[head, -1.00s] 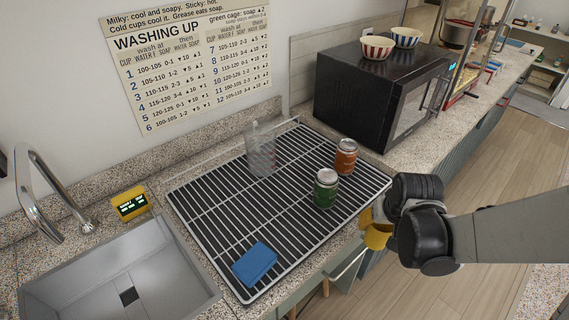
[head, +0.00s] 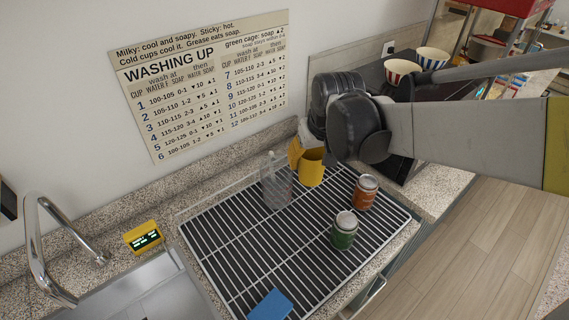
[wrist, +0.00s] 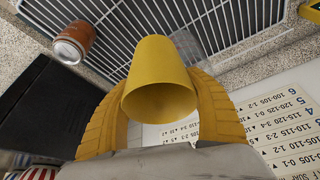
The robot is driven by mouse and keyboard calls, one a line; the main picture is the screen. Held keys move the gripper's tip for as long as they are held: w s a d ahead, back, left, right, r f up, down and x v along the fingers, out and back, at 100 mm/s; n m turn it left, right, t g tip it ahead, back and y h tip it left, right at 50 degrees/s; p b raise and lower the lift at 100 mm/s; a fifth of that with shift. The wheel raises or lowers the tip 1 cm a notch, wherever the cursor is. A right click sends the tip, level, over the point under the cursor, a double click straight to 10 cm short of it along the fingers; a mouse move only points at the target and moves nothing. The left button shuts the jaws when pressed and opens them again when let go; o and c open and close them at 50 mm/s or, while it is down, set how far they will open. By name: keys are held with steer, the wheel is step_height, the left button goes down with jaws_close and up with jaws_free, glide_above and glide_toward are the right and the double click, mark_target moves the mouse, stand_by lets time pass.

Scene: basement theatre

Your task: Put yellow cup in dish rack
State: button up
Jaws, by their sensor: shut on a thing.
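The yellow cup (head: 312,170) is held by my gripper (head: 305,155) above the back part of the dish rack (head: 228,278). In the wrist view the yellow cup (wrist: 158,75) sits between the two yellow fingers of my gripper (wrist: 160,100), with its open mouth toward the camera. The dish rack (wrist: 215,20) is a wire grid over a dark base. In the head view, I cannot tell the exact height of the cup over the rack.
On the rack stand a clear bottle (head: 276,185), an orange-brown can (head: 364,193) and a green can (head: 344,232). A blue sponge (head: 271,305) lies at the front. The rack's middle is clear.

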steer(key=shift+w, duration=0.3)
step_height(320, 180, down, 18)
steer(key=b, duration=0.5)
steer(key=shift+s+r+b, duration=0.1)
steer(key=shift+r+b, duration=0.1)
steer(key=shift+b, duration=0.1)
steer(key=shift+f, duration=0.2)
steer(key=o, duration=1.2)
